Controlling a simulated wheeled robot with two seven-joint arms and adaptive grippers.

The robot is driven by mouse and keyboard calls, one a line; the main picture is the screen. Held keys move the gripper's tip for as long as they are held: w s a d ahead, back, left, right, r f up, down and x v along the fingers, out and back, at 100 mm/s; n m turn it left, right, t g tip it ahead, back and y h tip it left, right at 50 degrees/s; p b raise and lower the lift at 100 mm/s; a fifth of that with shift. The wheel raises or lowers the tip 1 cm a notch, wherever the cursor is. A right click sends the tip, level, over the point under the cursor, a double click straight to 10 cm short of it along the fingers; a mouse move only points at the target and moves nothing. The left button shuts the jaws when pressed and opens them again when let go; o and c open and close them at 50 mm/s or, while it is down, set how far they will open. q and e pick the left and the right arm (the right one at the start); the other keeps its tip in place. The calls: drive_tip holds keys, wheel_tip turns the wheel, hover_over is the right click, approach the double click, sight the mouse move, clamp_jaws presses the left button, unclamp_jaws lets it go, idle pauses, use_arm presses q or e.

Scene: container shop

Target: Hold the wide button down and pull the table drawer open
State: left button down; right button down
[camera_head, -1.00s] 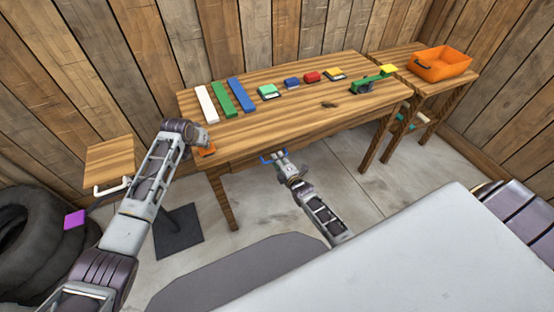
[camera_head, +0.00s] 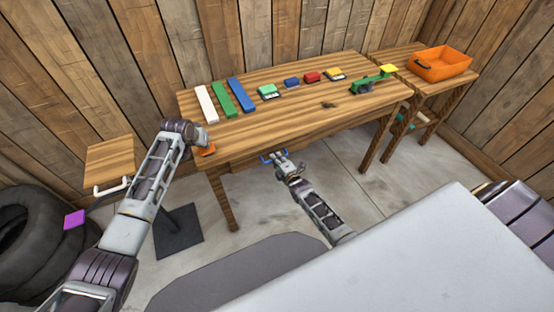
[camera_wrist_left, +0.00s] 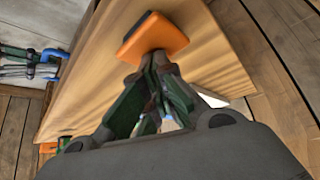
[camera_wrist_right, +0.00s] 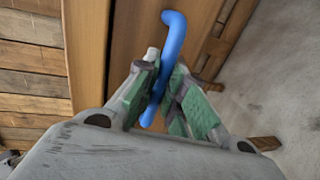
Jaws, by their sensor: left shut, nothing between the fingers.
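The wide button is an orange block (camera_head: 206,151) at the left front corner of the wooden table (camera_head: 300,105). It shows larger in the left wrist view (camera_wrist_left: 165,35) with a dark part on one side. My left gripper (camera_wrist_left: 158,60) is shut and empty, its fingertips at the orange button and seemingly touching it. How far the button is pressed cannot be told. The drawer's blue handle (camera_head: 266,159) is below the table's front edge. My right gripper (camera_wrist_right: 163,85) has its fingers on both sides of the blue handle (camera_wrist_right: 173,40) and appears closed on it.
White, green and blue bars lie on the table's left, with several small coloured blocks and a green tool (camera_head: 372,83) farther right. An orange bin (camera_head: 440,63) stands on a side table. The floor before the drawer is clear around my right arm.

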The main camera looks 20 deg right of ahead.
use_arm(q)
drive_tip(key=shift+f, duration=0.15)
use_arm(e)
drive_tip(key=shift+f+v, duration=0.25)
drive_tip(key=shift+v, duration=1)
drive_tip(key=shift+f+v, duration=0.25)
drive_tip(key=shift+v, duration=1)
drive_tip(key=shift+s, duration=0.1)
drive_tip(key=c, duration=1.5)
unclamp_jaws()
drive_tip(key=shift+s, duration=0.15)
drive_tip(key=shift+v, duration=5.9)
